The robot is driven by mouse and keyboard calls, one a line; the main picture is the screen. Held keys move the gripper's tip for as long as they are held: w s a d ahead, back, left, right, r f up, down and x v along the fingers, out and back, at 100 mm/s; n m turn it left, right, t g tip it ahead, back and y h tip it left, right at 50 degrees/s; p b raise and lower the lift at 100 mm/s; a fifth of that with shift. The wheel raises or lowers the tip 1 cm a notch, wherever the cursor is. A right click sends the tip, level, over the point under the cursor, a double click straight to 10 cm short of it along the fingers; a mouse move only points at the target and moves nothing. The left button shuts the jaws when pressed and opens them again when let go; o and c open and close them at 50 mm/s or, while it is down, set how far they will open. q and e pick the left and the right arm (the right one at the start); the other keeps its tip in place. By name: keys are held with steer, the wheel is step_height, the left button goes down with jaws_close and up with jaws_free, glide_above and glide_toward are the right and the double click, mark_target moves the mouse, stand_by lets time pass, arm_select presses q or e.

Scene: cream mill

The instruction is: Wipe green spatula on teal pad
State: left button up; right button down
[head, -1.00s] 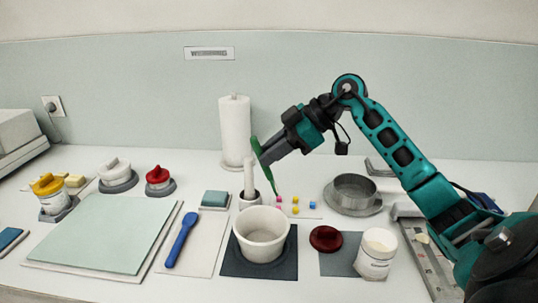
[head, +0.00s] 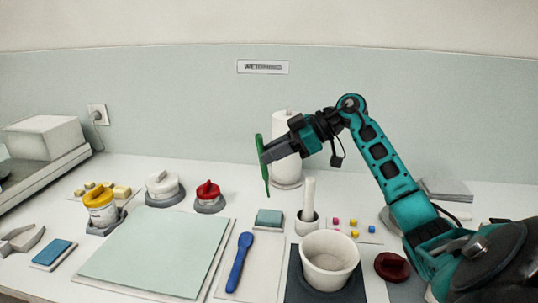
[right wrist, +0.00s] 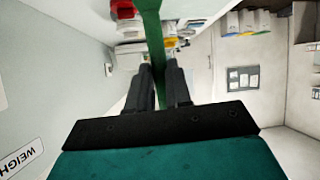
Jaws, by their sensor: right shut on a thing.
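The green spatula (head: 262,160) hangs roughly upright, slightly tilted, with its lower tip above the table. My right gripper (head: 266,156) is shut on it near its middle. In the right wrist view the green spatula (right wrist: 152,30) runs between the two dark fingers of the gripper (right wrist: 161,80). The teal pad (head: 269,217) is a small block on a pale base at mid table, below the spatula tip and apart from it. My left gripper is not in view.
A white mortar with a pestle (head: 308,205) stands right of the pad, and a white bowl (head: 329,260) in front. A blue spatula (head: 239,262) lies nearer me. A pale green board (head: 150,250) and a blue pad (head: 54,253) lie left. A paper roll (head: 286,135) stands behind.

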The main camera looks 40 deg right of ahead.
mark_target(268, 174)
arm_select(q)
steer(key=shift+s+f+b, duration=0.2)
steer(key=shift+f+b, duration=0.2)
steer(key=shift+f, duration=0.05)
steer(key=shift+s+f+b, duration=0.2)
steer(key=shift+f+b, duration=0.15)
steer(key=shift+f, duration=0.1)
arm_select(e)
step_height(268, 174, down, 5)
steer(key=shift+r, duration=0.15)
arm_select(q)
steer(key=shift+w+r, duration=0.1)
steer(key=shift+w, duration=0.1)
arm_select(e)
steer(key=shift+f, duration=0.25)
steer(key=shift+f, duration=0.35)
arm_select(q)
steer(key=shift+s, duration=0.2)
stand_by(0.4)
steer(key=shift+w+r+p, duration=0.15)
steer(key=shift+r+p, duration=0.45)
steer(key=shift+p, duration=0.05)
arm_select(e)
steer(key=shift+s+f, duration=0.1)
stand_by(1.0)
steer(key=shift+s, duration=0.1)
